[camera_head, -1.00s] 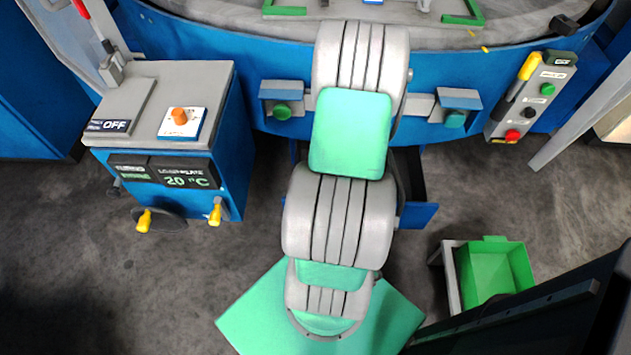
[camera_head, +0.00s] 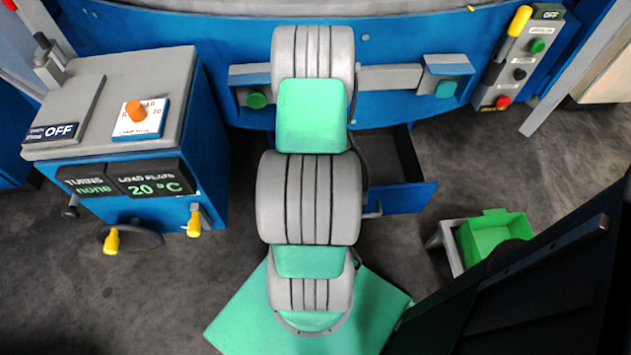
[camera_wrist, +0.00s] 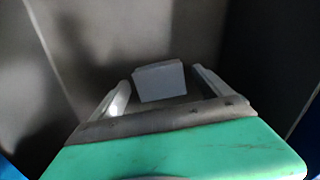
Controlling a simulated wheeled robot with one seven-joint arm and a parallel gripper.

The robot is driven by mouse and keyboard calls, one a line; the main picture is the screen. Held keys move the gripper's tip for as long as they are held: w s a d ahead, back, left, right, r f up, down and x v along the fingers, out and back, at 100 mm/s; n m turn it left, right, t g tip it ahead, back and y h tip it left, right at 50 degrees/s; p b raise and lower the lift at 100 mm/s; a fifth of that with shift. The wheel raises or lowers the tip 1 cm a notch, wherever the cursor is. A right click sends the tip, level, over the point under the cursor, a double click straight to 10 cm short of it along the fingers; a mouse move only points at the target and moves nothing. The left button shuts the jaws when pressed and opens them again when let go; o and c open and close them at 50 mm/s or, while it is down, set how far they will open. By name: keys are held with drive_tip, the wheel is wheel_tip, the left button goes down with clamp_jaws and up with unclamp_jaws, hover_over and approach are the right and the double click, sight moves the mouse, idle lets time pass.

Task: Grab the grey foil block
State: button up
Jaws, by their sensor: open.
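A pale grey block (camera_wrist: 160,82) shows in the wrist view, sitting against dark grey walls. My gripper (camera_wrist: 160,76) is open, with one finger to the left of the block and one to the right. The block appears between or just beyond the fingertips; I cannot tell how deep between them it is. No finger visibly touches it. In the head view my own arm hides the gripper and the block. A pulled-out blue drawer (camera_head: 408,197) with a dark inside shows just right of my arm.
The blue machine (camera_head: 390,95) spans the back. A blue control cabinet (camera_head: 125,140) with yellow handles stands at left. A green bin (camera_head: 490,236) on a grey stand is at right, partly behind a dark panel (camera_head: 530,285). In the wrist view, dark walls enclose the gripper closely.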

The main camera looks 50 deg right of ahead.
drive_tip(key=shift+f, duration=0.45)
drive_tip(key=shift+r, duration=0.1)
drive_tip(key=c, duration=1.4)
drive_tip(key=shift+r, duration=0.1)
